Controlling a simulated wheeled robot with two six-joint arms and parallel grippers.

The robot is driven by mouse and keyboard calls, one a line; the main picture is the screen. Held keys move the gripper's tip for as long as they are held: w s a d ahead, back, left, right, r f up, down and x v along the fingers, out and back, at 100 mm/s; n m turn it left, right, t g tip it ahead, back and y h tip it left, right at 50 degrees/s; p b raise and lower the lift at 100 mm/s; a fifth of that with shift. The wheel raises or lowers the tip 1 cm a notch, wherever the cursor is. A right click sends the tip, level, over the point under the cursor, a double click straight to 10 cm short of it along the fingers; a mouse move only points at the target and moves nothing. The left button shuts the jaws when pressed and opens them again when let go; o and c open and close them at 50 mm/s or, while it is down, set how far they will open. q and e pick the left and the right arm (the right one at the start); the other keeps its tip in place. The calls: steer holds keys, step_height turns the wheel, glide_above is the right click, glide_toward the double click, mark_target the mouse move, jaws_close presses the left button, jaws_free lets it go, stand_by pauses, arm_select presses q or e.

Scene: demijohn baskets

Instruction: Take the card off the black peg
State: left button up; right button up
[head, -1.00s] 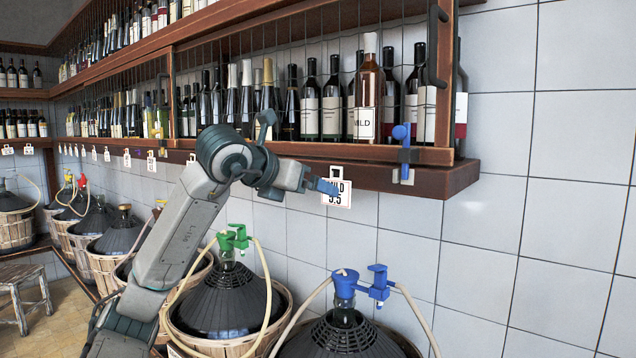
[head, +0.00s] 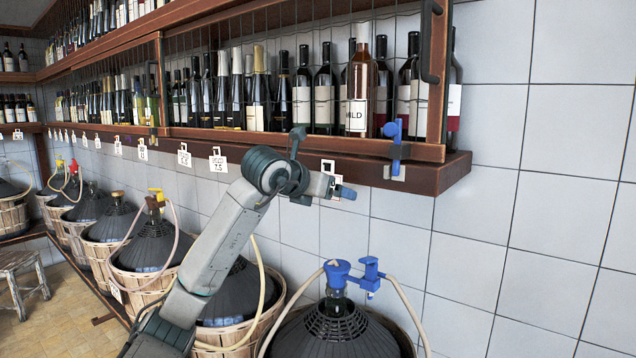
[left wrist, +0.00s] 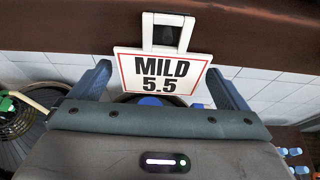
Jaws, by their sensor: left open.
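The white card (left wrist: 163,72) reads "MILD 5.5" inside a red border. In the left wrist view it hangs by its white loop on the black peg (left wrist: 163,36), under the brown shelf edge. My left gripper (left wrist: 158,80) is open, with one blue finger on each side of the card. The fingers look apart from the card's edges, though depth is hard to judge. In the head view my left gripper (head: 345,191) is in front of the card and hides most of it; the top of its loop (head: 328,164) shows. My right gripper is out of view.
The wooden shelf (head: 420,178) with bottles runs just above the gripper. A blue latch (head: 394,148) sits on its edge to the right. Below stands a demijohn with a blue tap (head: 339,272). Other cards (head: 185,156) hang to the left. The tiled wall is bare at right.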

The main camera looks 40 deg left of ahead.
arm_select(q)
steer(key=shift+w, duration=0.1)
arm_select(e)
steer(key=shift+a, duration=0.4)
arm_select(q)
steer(key=c, duration=1)
steer(key=shift+r+p, duration=0.3)
steer(key=shift+p, duration=0.05)
steer(key=shift+c, duration=0.2)
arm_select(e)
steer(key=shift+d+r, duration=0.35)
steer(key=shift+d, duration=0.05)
arm_select(q)
steer(key=shift+s, duration=0.2)
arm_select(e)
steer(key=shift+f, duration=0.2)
arm_select(q)
steer(key=b+v, duration=0.1)
steer(key=v, duration=0.1)
steer(key=shift+s+d+f+b, duration=0.1)
steer(key=shift+s+f+b, duration=0.05)
steer(key=shift+s+b, duration=0.3)
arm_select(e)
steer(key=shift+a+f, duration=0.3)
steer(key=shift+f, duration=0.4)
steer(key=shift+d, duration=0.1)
